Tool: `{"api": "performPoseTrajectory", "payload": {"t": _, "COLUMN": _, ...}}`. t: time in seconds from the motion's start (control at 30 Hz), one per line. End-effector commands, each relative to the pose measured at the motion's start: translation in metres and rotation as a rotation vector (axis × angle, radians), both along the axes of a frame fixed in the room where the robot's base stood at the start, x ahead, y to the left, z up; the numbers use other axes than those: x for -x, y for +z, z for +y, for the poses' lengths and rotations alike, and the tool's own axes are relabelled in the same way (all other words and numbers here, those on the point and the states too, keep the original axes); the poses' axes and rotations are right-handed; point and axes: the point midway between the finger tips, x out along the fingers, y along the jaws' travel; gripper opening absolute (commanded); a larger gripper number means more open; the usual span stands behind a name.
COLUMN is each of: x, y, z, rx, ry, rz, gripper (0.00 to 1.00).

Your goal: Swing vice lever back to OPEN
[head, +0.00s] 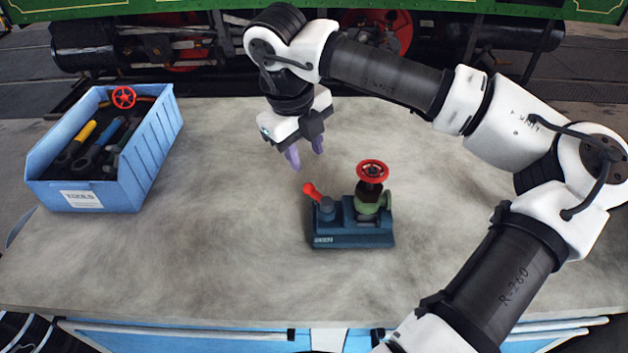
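The blue vice (352,236) stands on the grey worktop, right of the middle. Its lever has a red handle (313,192) that sticks out to the upper left from a round pivot on the vice's left part. A green valve body (368,201) with a red handwheel (373,171) on top sits in the vice's right part. I cannot read an OPEN mark. My gripper (306,162) hangs above the worktop, behind and above the lever. Its two purple fingers are apart with nothing between them, and they do not touch the lever.
A blue bin (146,160) with a tools label holds several tools and a red handwheel (123,97) at the left. The grey worktop (215,250) is clear between bin and vice. The green tram with dark running gear is behind the bench. My arm spans the right side.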

Motion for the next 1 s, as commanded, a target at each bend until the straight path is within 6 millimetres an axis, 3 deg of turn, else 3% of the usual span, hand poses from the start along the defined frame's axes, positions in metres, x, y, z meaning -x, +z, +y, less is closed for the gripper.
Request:
{"api": "performPoseTrajectory", "payload": {"t": 0.3, "x": -0.008, "y": -0.066, "z": -0.009, "rx": -0.004, "ry": 0.002, "rz": 0.006, "gripper": 0.37}}
{"api": "performPoseTrajectory", "payload": {"t": 0.5, "x": -0.013, "y": -0.096, "z": -0.013, "rx": -0.005, "ry": 0.001, "rz": 0.003, "gripper": 0.37}}
{"api": "performPoseTrajectory", "payload": {"t": 0.7, "x": -0.015, "y": -0.110, "z": -0.015, "rx": -0.003, "ry": 0.002, "rz": 0.002, "gripper": 0.37}}
{"api": "performPoseTrajectory", "payload": {"t": 0.97, "x": -0.015, "y": -0.111, "z": -0.016, "rx": -0.002, "ry": 0.002, "rz": 0.001, "gripper": 0.37}}
{"api": "performPoseTrajectory", "payload": {"t": 1.0, "x": -0.015, "y": -0.111, "z": -0.015, "rx": -0.002, "ry": 0.002, "rz": 0.001, "gripper": 0.33}}
